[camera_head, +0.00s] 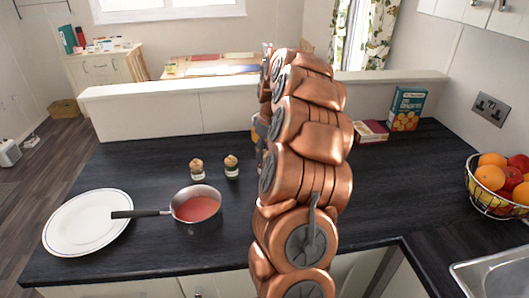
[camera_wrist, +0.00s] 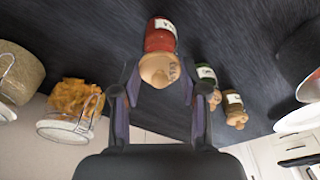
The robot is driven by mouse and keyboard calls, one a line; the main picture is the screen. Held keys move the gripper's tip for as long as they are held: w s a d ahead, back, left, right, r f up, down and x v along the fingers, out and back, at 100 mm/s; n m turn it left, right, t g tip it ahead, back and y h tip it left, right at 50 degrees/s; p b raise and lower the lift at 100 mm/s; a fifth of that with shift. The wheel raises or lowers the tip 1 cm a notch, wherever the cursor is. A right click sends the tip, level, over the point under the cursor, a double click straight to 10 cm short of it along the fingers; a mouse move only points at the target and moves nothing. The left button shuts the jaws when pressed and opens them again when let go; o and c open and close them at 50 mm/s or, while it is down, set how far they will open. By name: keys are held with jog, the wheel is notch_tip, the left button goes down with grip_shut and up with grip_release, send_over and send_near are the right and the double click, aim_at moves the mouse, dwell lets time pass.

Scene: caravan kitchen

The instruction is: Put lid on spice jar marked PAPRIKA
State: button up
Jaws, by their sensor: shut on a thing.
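My gripper (camera_wrist: 158,78) is shut on a round wooden lid (camera_wrist: 159,70) in the wrist view. The lid lines up with the end of a jar of red spice (camera_wrist: 160,37) and overlaps it in the picture. I cannot tell whether it is seated or just in front of the jar. The jar has a white label, too small to read surely. In the head view, my arm hides the gripper, the lid and this red jar.
Two other spice jars with wooden lids (camera_head: 197,169) (camera_head: 231,167) stand on the dark counter. A saucepan (camera_head: 197,206) of red liquid and a white plate (camera_head: 87,222) are in front. A fruit basket (camera_head: 499,207) and a box (camera_head: 406,108) stand right.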

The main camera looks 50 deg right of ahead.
jog(key=shift+r, duration=1.25)
dwell(1.3)
jog(key=shift+b, duration=0.4)
dwell(0.8)
jog(key=o, duration=0.5)
notch_tip(320, 180, up, 11)
jog(key=s+p, duration=0.1)
jog(key=p, duration=0.2)
jog(key=shift+s+d, duration=0.15)
jog(key=shift+s, duration=0.15)
dwell(0.8)
